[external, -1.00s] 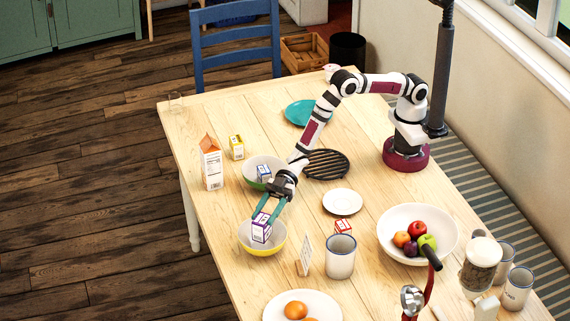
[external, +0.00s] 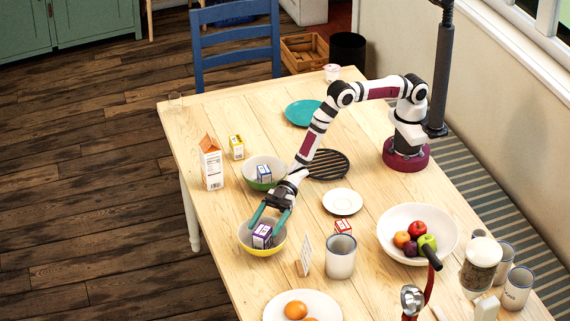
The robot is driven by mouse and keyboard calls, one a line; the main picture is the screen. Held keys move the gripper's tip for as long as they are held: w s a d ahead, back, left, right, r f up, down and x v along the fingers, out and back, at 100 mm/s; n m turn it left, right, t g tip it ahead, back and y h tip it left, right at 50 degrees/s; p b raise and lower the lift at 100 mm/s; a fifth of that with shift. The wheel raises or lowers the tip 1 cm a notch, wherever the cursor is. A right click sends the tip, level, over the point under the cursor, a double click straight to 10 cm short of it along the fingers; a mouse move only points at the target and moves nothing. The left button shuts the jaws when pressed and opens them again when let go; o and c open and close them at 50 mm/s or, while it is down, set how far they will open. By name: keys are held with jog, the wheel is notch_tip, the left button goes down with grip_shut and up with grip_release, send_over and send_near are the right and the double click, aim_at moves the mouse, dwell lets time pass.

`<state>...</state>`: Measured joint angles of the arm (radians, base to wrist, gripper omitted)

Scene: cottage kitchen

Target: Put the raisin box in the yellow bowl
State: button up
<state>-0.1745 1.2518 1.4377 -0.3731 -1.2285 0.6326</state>
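The yellow bowl (external: 264,250) stands near the left edge of the table, grey inside and yellow outside. A small white and purple box (external: 262,236), which looks like the raisin box, is inside it, slightly tilted. My gripper (external: 267,227) reaches down over the bowl, its two teal fingers spread apart on either side of the box. The fingers look clear of the box, though their tips are partly hard to make out against the bowl.
A green bowl (external: 280,183) holding a blue and white box (external: 264,174) stands just behind. A carton (external: 211,165) and a yellow box (external: 237,147) stand at the left. A card (external: 305,256), a red box (external: 343,227) and a mug (external: 340,257) are to the right.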

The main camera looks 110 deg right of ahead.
jog(key=shift+r, duration=0.3)
jog(key=s+d+r+m+g+h, duration=0.1)
jog(key=s+d+r+m+h, duration=0.45)
jog(key=d, duration=0.55)
jog(key=s+d+r+m+g+h, duration=0.1)
jog(key=s+d+r+m+h, duration=0.2)
jog(key=s+d+r+h, duration=0.65)
jog(key=s+r+m+g+y, duration=0.1)
jog(key=s+m+g+y, duration=0.4)
jog(key=s, duration=2.6)
jog(key=m+g, duration=0.1)
jog(key=g, duration=0.3)
jog(key=shift+s+a+g, duration=0.3)
